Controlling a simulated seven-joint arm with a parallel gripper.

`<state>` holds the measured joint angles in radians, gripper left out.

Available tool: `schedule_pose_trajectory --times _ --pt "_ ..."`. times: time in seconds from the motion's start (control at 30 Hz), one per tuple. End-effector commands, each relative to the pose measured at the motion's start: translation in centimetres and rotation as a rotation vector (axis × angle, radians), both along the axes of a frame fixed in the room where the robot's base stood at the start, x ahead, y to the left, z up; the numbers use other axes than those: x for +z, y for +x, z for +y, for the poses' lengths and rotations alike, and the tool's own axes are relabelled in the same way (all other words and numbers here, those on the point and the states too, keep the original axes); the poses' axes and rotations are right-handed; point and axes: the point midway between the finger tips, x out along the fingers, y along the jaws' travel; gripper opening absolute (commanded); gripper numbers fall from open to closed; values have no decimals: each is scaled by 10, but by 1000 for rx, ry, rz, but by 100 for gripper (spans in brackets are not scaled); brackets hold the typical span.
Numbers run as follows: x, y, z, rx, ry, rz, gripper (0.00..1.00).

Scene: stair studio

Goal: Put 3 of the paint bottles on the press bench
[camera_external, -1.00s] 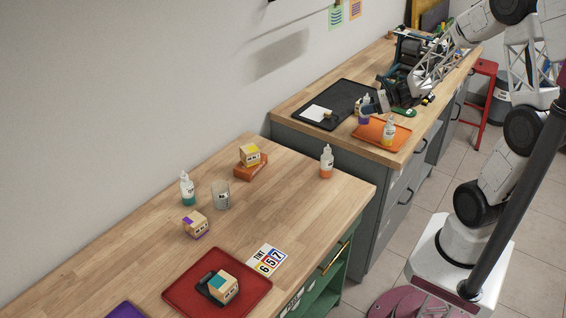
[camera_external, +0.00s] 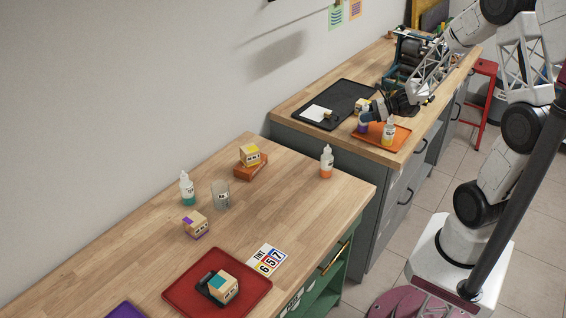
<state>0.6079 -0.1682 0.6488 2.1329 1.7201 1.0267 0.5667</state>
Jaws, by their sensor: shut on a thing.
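The press bench (camera_external: 291,103) is the far wooden-topped bench with grey drawers. My gripper (camera_external: 365,119) is over it, shut on a purple paint bottle (camera_external: 363,127) at the left end of an orange tray (camera_external: 404,133). I cannot tell whether this bottle touches the tray. A yellow paint bottle (camera_external: 388,132) stands upright on the tray, just right of my gripper. On the near bench (camera_external: 110,235), a teal paint bottle (camera_external: 187,190) stands at the back left and an orange paint bottle (camera_external: 326,163) stands near the far right corner.
A dark tray (camera_external: 318,112) with a white sheet lies left of my gripper. A wooden block (camera_external: 361,104) is behind it. The press (camera_external: 405,62) stands farther back. The near bench holds a glass (camera_external: 221,195), several labelled blocks and a red tray (camera_external: 180,288).

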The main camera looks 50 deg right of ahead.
Motion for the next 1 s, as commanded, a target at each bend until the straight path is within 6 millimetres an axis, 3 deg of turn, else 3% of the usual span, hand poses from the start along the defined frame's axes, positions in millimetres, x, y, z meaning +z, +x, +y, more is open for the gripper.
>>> schedule_pose_trajectory --times 0.67,0.7,0.87,1.0 --pt "-7 0 0 0 0 0 19" --pt "-7 0 0 0 0 0 52" --pt "-7 0 0 0 0 0 77" --pt "-7 0 0 0 0 0 79"
